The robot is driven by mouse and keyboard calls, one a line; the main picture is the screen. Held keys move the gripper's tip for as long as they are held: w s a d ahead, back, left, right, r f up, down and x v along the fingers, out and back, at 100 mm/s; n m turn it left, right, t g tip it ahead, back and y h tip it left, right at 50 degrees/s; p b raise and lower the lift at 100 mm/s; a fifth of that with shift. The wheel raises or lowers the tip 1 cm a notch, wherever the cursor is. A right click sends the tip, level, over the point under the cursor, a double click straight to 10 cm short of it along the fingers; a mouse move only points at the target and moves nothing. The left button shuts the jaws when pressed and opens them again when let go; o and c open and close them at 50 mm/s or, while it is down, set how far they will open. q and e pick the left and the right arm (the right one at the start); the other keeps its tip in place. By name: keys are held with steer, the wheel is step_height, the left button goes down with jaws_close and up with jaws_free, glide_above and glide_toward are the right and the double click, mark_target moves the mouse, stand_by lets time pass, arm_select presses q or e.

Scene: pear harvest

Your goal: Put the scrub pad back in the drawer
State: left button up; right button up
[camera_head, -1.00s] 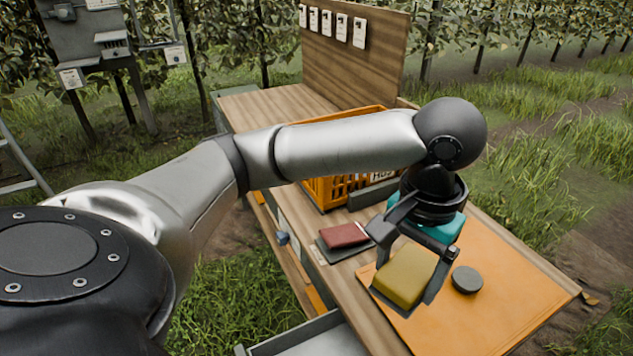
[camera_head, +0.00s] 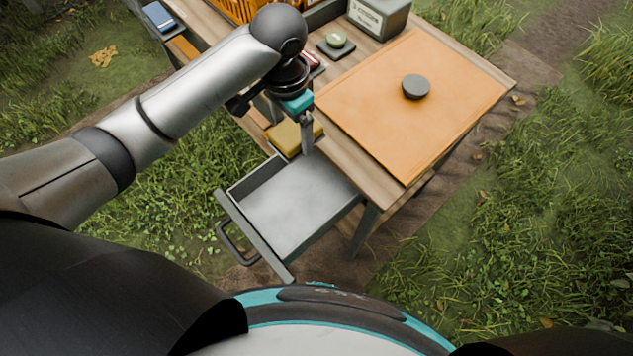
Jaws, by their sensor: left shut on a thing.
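The yellow scrub pad (camera_head: 290,137) is held in my left gripper (camera_head: 294,126), which is shut on it. The pad is near the far end of the open drawer (camera_head: 246,244), beside the table's left edge. Part of the pad is hidden by a gripper finger. The grey metal drawer is pulled out from the table, and its inside looks empty. Its front has a dark handle (camera_head: 236,245). My right gripper is not in view.
An orange mat (camera_head: 430,110) with a dark round disc (camera_head: 416,87) covers much of the wooden table. Grass surrounds the table.

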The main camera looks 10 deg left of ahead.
arm_select(q)
steer(key=b, duration=0.5)
glide_above(299, 186)
step_height(299, 186, down, 16)
steer(key=shift+f, duration=0.15)
step_height(299, 186, down, 4)
steer(key=shift+f+b, duration=0.1)
steer(key=shift+b, duration=0.95)
steer(key=o, duration=1.1)
steer(key=shift+f, duration=0.1)
